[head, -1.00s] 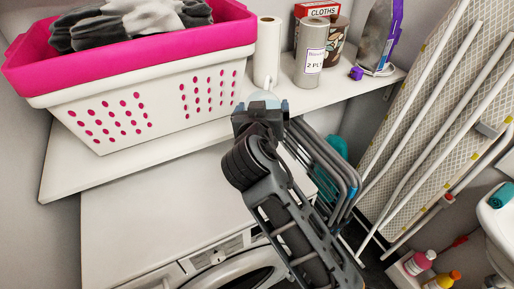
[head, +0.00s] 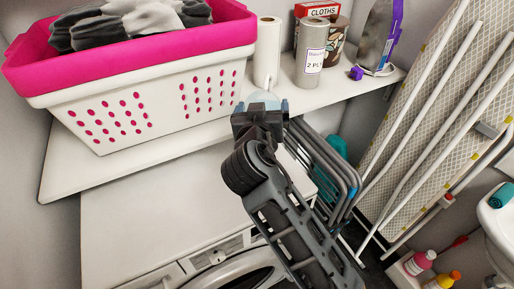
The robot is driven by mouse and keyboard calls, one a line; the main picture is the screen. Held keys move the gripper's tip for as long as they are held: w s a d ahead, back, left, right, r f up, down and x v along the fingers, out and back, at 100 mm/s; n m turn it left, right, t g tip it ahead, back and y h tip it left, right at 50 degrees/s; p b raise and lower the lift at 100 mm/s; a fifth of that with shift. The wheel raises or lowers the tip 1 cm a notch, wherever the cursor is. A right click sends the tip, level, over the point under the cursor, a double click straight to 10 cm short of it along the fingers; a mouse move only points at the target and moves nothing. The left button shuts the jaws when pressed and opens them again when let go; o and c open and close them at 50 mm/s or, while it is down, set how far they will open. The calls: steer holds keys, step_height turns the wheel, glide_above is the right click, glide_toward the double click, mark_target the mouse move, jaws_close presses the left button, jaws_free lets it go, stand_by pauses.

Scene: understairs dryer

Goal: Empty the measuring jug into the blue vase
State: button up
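My gripper (head: 261,107) is over the front edge of the white shelf, seen from behind. No other thing in view can be made out as the jug or the vase.
The white shelf (head: 185,138) holds a pink-and-white laundry basket (head: 150,105), a paper roll (head: 267,52), a grey canister (head: 311,55) and a purple cap (head: 356,73). A folded rack (head: 320,165) and ironing board (head: 425,110) stand right. The white top (head: 150,215) below is bare.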

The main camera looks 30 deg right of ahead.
steer(key=shift+s+a+r+t+h, duration=0.1)
steer(key=shift+s+r+t+h, duration=0.05)
steer(key=shift+t+h, duration=0.2)
stand_by(1.5)
steer(key=shift+s+a+r+t+h+b, duration=0.25)
steer(key=shift+t+b, duration=0.5)
steer(key=shift+b, duration=1.25)
stand_by(0.4)
steer(key=shift+s+a+t+h+b, duration=0.6)
steer(key=shift+s+t+b, duration=0.15)
steer(key=shift+b, duration=2.65)
